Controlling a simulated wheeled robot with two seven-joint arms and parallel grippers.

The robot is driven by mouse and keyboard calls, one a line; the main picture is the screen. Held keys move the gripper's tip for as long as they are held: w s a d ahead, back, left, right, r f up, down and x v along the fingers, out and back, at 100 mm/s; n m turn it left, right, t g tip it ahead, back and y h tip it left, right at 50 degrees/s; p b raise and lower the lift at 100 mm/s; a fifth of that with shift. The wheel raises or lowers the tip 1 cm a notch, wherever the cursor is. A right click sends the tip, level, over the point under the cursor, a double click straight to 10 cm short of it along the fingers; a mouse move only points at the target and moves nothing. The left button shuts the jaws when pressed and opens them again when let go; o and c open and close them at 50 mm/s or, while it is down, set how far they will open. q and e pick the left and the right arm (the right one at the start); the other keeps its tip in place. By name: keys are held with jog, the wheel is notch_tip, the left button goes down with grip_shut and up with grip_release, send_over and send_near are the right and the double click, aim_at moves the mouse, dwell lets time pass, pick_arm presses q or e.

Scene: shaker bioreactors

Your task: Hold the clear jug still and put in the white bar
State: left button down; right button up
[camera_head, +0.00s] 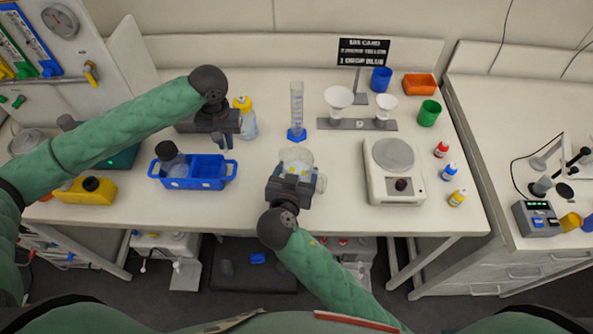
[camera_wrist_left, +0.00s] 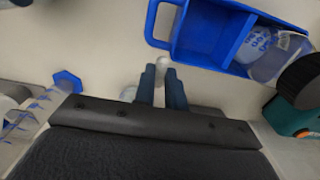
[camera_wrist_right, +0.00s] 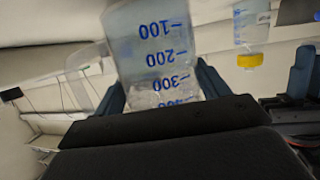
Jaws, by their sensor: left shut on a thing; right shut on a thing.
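The clear jug (camera_head: 298,157) is at the front middle of the bench. My right gripper (camera_head: 294,178) is shut on it. In the right wrist view the jug (camera_wrist_right: 155,45) fills the space between the fingers, with blue marks that read upside down. My left gripper (camera_head: 223,143) is left of the jug, above the bench and apart from it. In the left wrist view its fingers (camera_wrist_left: 162,85) are shut on the small white bar (camera_wrist_left: 163,62), which shows at their tips. The bar is too small to make out in the head view.
A blue carrier (camera_head: 208,172) with a dark-capped bottle stands at the left. A yellow-topped bottle (camera_head: 246,118) is behind my left gripper. A measuring cylinder (camera_head: 297,105) and a funnel stand (camera_head: 355,124) are behind the jug. A balance (camera_head: 394,185) stands to the right.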

pick_arm(q)
jog(key=shift+f+b, duration=0.6)
pick_arm(e)
jog(key=shift+f, duration=0.75)
jog(key=o, duration=1.3)
jog(key=c, duration=1.4)
